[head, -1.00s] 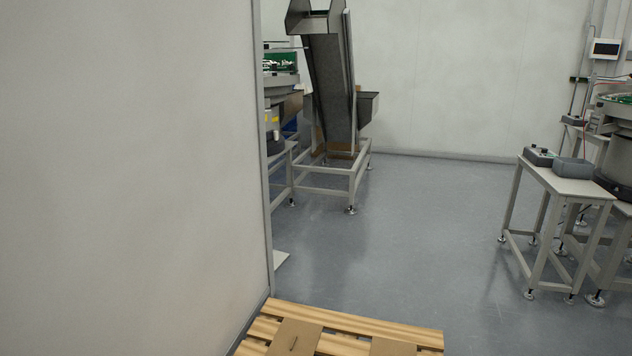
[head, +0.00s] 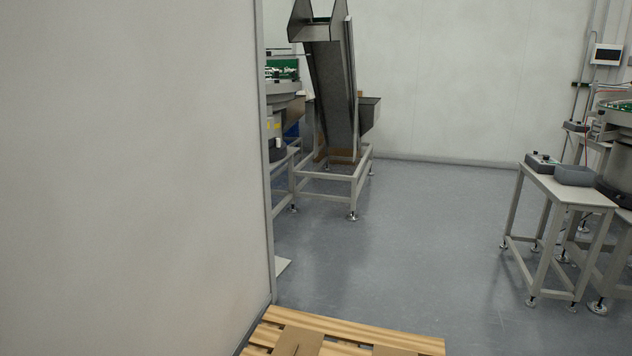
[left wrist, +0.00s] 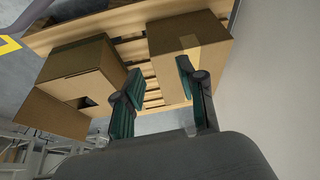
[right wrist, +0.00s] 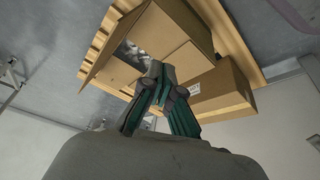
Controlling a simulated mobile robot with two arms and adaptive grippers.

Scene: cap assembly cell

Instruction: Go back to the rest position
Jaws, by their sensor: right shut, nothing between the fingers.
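My left gripper (left wrist: 160,85) shows in the left wrist view with its two fingers apart and nothing between them. Beyond it are two cardboard boxes, an open one (left wrist: 80,70) at left and a taped one (left wrist: 190,50) at right. My right gripper (right wrist: 167,82) shows in the right wrist view with its fingertips together and empty. Beyond it are an open box (right wrist: 165,35) with something shiny inside and a box with a white label (right wrist: 225,90). I cannot tell whether the fingers touch any box. Neither gripper shows in the head view.
A wooden pallet (head: 345,325) lies at the bottom of the head view, beside a pale wall panel (head: 130,170) on the left. An inclined conveyor (head: 332,95) stands behind. A small table (head: 565,188) stands at right. The grey floor (head: 420,240) between is clear.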

